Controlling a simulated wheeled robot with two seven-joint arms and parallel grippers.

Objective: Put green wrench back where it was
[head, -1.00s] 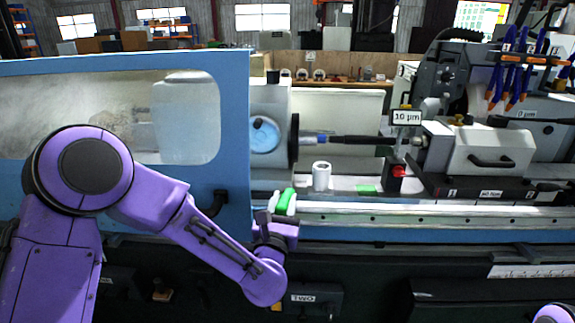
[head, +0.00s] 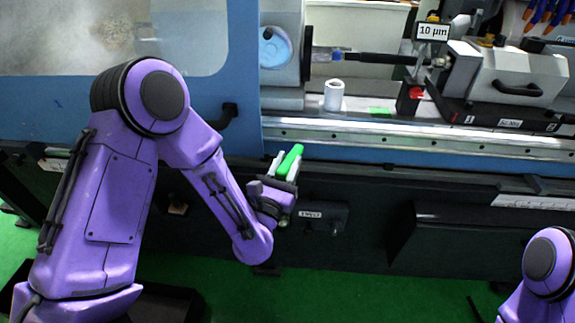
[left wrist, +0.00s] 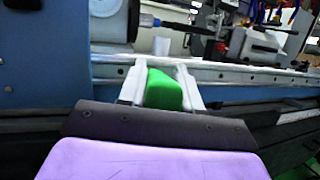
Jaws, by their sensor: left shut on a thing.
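A bright green patch (head: 379,110) lies on the machine bed, right of a white cylinder (head: 333,95). My right gripper is out of view; only part of the right arm shows at lower right.
The grinder's blue sliding door (head: 243,60) with a black handle (head: 224,117) stands at left. A red-topped black block (head: 411,97) and a "10 µm" sign (head: 433,31) stand by the tailstock (head: 515,80).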

